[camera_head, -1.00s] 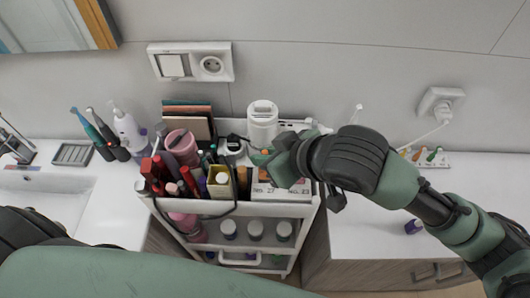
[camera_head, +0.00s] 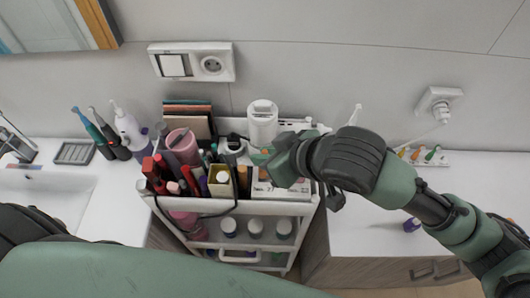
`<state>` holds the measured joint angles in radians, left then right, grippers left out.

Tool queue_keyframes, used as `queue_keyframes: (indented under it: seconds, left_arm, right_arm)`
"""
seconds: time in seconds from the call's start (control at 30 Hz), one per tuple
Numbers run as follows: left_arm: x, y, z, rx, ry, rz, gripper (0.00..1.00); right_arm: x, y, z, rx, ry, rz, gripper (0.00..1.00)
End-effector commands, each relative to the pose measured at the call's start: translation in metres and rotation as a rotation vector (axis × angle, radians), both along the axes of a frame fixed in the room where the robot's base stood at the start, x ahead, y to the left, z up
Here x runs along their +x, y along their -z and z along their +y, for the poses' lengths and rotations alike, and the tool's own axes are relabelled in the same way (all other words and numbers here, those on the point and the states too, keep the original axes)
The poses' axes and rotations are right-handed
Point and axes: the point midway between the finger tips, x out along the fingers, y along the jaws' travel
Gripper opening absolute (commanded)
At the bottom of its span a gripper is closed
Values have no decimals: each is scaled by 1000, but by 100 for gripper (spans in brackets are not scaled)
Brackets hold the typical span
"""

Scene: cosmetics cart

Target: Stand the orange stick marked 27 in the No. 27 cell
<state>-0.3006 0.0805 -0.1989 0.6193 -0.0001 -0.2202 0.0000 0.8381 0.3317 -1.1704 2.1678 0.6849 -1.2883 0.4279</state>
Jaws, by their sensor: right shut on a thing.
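My right gripper (camera_head: 265,162) reaches in from the right over the right half of the cart's top. It is shut on what seems to be the orange stick; only a small orange spot (camera_head: 266,151) shows at its fingers, and no mark on it can be read. The white cell holder (camera_head: 276,194) with dark printed labels is just below and in front of the gripper. The gripper and hand hide most of its cells, so I cannot tell whether the stick is inside one. My left gripper is out of view; only my left arm shows at the bottom left.
The white cart (camera_head: 240,208) is crowded on its left with a pink cup (camera_head: 183,146), tubes and a gold-edged box (camera_head: 221,184). A white bottle (camera_head: 263,122) stands behind the gripper. The right counter (camera_head: 350,232) is mostly clear. A wall socket (camera_head: 440,102) is at right.

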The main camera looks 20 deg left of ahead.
Motion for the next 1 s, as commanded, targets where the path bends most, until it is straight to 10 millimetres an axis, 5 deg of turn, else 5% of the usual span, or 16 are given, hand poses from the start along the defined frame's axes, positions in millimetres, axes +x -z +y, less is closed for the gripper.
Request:
queue_keyframes:
  seconds: [1.0]
  left_arm:
    - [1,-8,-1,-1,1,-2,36]
  right_arm:
    - [0,0,0,0,0,0,0]
